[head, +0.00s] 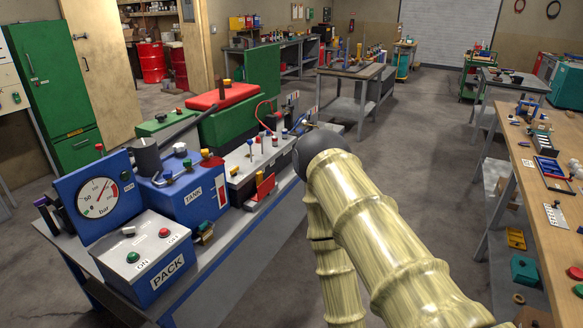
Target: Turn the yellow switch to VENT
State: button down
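Several small yellow parts show on the left bench, and I cannot tell which is the yellow switch. One yellow knob (205,153) stands on top of the blue box labelled TANK (193,194). I cannot read a VENT label anywhere. My arm crosses the middle and lower right of the view, bending at a dark rounded joint. My gripper is not visible.
The left bench (230,240) also holds a blue gauge panel (98,195), a PACK box (148,255) with green and red buttons, and a grey panel with several levers (262,150). A wooden workbench (540,220) stands at right. The floor between is clear.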

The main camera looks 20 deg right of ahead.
aim_at(233, 171)
jog(key=z, duration=0.55)
jog(key=k, duration=0.45)
jog(key=z, duration=0.85)
jog(key=i, duration=1.7)
jog(key=u, duration=1.55)
jog(key=i, duration=0.75)
jog(key=u, duration=0.65)
